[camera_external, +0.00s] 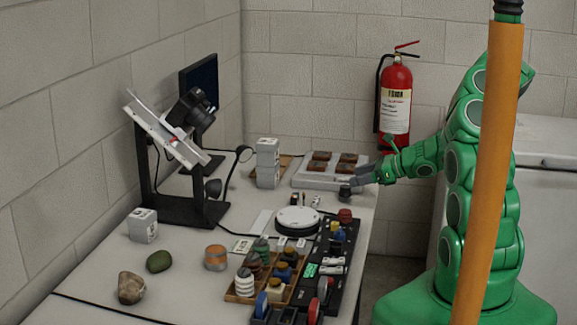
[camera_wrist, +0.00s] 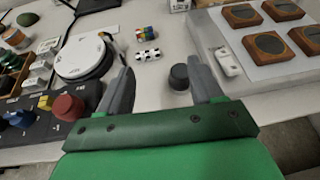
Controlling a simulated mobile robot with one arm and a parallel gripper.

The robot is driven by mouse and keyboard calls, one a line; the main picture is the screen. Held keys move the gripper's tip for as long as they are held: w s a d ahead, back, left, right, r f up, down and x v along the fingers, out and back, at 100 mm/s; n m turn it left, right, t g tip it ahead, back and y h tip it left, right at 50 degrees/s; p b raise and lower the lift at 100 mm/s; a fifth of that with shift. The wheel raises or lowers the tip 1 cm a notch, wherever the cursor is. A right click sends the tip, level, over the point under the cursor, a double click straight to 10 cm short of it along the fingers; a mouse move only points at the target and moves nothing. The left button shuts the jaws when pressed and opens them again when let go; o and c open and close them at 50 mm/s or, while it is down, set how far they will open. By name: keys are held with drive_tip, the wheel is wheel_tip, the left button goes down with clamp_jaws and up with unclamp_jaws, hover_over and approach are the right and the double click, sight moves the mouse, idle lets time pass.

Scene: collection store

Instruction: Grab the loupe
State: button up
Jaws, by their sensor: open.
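A small dark cylinder that looks like the loupe (camera_wrist: 179,77) stands on the table in the wrist view. It is beyond my gripper (camera_wrist: 160,70), in the gap between the two grey fingers and closer to the right one. The fingers are spread apart with nothing held. In the external view the loupe (camera_external: 345,192) is near the table's right edge, just left of and below the fingertips of my gripper (camera_external: 362,175). I cannot tell whether a finger touches it.
A pale tray with brown square blocks (camera_external: 320,167) lies behind the loupe. A white round device (camera_external: 298,221) and a black rack of coloured knobs (camera_external: 335,250) are to the left. A fire extinguisher (camera_external: 396,100) hangs behind.

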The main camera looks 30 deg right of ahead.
sight(348, 186)
drive_tip(key=shift+s+d+f+m+h, duration=0.1)
drive_tip(key=shift+d+f+m+h, duration=0.4)
drive_tip(key=shift+d+f, duration=0.65)
drive_tip(key=shift+x, duration=1.15)
drive_tip(key=shift+d+f+x, duration=0.1)
drive_tip(key=shift+d+x, duration=0.05)
drive_tip(key=shift+x, duration=0.75)
drive_tip(key=shift+d+f+x, duration=0.15)
drive_tip(key=shift+d+x, duration=0.05)
drive_tip(key=shift+x, duration=1.7)
drive_tip(key=shift+r, duration=0.15)
drive_tip(key=c, duration=1)
